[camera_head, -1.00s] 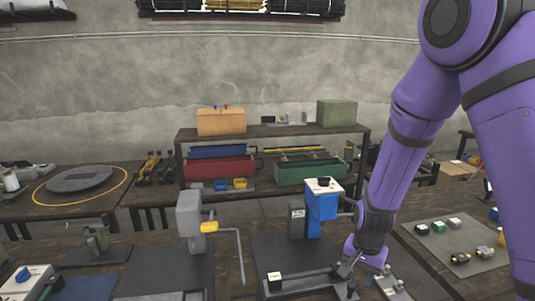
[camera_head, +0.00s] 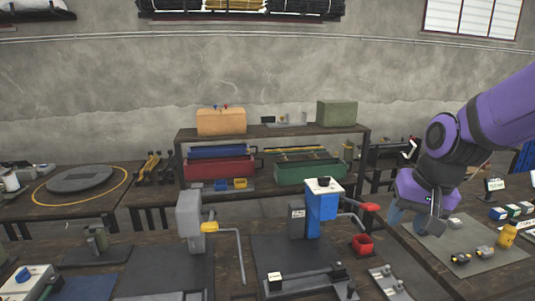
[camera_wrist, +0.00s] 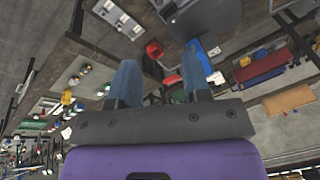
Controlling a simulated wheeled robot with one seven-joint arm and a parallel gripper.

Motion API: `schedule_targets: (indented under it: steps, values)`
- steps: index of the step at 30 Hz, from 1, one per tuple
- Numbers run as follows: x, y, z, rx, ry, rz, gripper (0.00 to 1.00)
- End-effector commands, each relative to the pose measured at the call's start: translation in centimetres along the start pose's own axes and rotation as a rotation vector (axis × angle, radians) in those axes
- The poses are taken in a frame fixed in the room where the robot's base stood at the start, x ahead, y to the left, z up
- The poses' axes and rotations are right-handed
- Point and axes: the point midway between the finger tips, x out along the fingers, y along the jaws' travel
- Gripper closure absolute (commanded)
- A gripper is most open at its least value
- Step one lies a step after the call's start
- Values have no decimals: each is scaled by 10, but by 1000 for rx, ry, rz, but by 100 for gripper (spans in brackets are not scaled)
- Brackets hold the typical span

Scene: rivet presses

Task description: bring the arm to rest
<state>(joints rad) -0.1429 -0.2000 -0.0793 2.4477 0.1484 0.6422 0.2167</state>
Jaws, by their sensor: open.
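My purple arm (camera_head: 500,108) is raised at the right of the head view and bent at the joint above the mat. My gripper (camera_head: 412,218) points down over the left part of the grey mat, empty. In the wrist view my gripper (camera_wrist: 158,72) shows two blue fingers spread apart with nothing between them. The blue press (camera_head: 322,206) with a red-tipped lever (camera_head: 369,206) stands to the left of my gripper, apart from it.
A red cup (camera_head: 362,244) stands by the blue press. The grey mat (camera_head: 447,243) holds several small parts and a yellow container (camera_head: 507,236). A grey press (camera_head: 190,220) stands farther left. A shelf (camera_head: 270,131) with toolboxes is behind.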

Motion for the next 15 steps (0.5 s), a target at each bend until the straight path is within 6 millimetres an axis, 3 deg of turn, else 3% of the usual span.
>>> schedule_targets:
  steps: [6, 15]
  values:
    - [-55, 14, 27, -99, 79, 0, 56]
    - [-111, 37, 74, -223, 179, 44, 56]
